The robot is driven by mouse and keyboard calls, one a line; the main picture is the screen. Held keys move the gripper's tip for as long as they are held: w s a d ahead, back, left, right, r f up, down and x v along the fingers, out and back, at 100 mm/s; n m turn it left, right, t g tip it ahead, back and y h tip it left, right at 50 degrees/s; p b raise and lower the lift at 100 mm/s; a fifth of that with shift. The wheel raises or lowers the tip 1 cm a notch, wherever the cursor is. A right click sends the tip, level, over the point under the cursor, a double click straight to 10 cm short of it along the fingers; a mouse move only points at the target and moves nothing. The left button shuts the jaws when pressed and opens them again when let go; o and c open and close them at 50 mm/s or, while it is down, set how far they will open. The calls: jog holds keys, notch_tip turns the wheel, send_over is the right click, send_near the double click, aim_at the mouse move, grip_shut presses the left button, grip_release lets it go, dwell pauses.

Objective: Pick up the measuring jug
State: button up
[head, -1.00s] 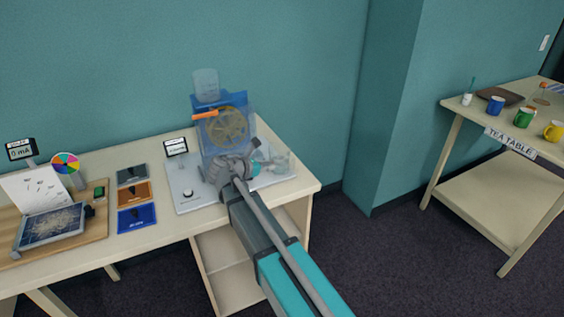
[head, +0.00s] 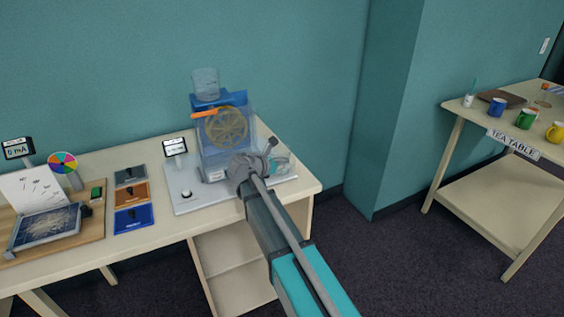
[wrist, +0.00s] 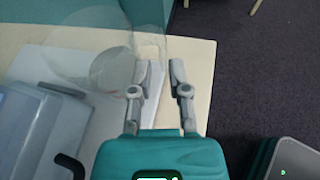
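A clear see-through vessel, seemingly the measuring jug (head: 281,166), stands at the right end of the pale board, partly hidden by my gripper (head: 270,150). In the wrist view the jug (wrist: 100,62) is a large, faint round shape left of my fingers. My gripper (wrist: 159,85) is open, its two fingers apart with nothing clearly held between them. The left finger overlaps the jug's right edge in the picture; I cannot tell whether they touch.
A blue-framed clear box with a wheel (head: 226,130) stands just left of my gripper, with another clear container (head: 206,82) on top. The pale board (head: 185,198) lies under it. The desk's right edge is close. A tea table (head: 475,112) stands far right.

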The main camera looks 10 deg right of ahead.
aim_at(293, 161)
jog(key=shift+b+x, duration=0.9)
jog(key=shift+x, duration=1.65)
grip_shut()
